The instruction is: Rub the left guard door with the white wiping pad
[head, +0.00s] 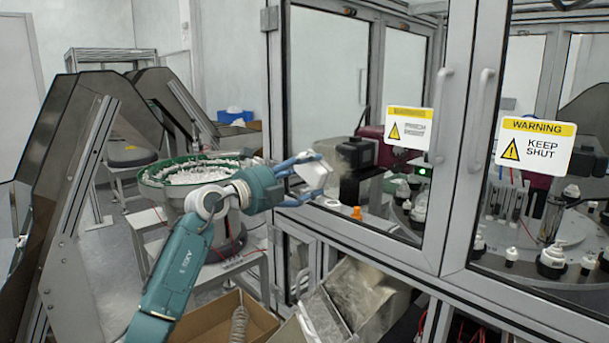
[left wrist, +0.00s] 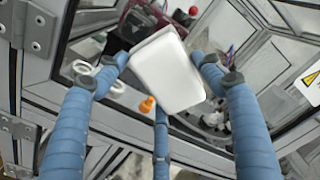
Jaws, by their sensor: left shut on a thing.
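My left gripper (head: 305,181) reaches in from the left in the head view, its blue fingers shut on the white wiping pad (head: 313,170). The pad also shows in the left wrist view (left wrist: 168,72), a white rounded block between the fingers. The left guard door (head: 349,88) is a glass panel in a grey metal frame, with a handle and a warning label. The pad is in front of its lower left part; I cannot tell whether it touches the glass. My right gripper is in neither view.
The right guard door (head: 535,155) carries a "KEEP SHUT" sign. A green-rimmed bowl feeder (head: 195,172) full of white parts stands left of the doors. Below are a cardboard box (head: 225,318) and a grey open bin (head: 368,295). Several caps and machine parts show behind the glass.

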